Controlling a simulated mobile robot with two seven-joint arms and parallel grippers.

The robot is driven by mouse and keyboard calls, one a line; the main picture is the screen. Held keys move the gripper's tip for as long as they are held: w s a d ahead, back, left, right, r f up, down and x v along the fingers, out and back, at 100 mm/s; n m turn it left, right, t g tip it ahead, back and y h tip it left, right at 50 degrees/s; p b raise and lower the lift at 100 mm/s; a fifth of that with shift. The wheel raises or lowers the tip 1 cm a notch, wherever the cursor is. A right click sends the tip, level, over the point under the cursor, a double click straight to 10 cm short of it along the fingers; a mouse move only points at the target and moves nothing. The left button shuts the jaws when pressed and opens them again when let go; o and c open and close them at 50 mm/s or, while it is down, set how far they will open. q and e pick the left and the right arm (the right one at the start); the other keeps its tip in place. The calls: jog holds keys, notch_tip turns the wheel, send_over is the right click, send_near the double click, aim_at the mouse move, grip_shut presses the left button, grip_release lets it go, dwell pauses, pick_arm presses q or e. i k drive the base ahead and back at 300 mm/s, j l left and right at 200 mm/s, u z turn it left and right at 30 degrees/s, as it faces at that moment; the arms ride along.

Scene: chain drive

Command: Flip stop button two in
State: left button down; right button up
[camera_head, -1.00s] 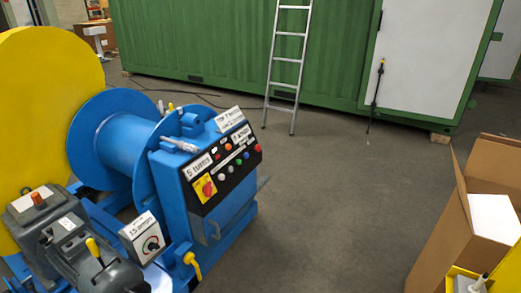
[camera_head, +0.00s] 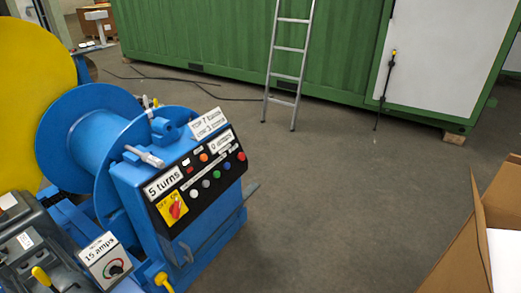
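A blue winch machine (camera_head: 140,190) stands at the left with a large blue drum (camera_head: 95,150). Its black control panel (camera_head: 183,211) carries several round buttons: a red one (camera_head: 241,156), a blue one (camera_head: 228,165), a green one (camera_head: 217,174), a white one (camera_head: 205,183) and an orange one (camera_head: 203,157). A red rotary switch (camera_head: 176,208) sits on a yellow plate at the panel's lower left. I cannot read which button is stop button two. Neither of my grippers is in view.
A "15 amps" dial box (camera_head: 105,262) stands at the lower left. An open cardboard box (camera_head: 467,243) is at the lower right. A ladder (camera_head: 288,65) leans on the green container (camera_head: 228,45). Grey floor (camera_head: 335,190) between machine and box is clear.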

aim_at(242, 156)
jog(key=i+l, duration=0.35)
jog(key=i, duration=0.15)
jog(key=i+l+z, duration=0.15)
jog(key=i+l, duration=0.15)
jog(key=i, duration=0.75)
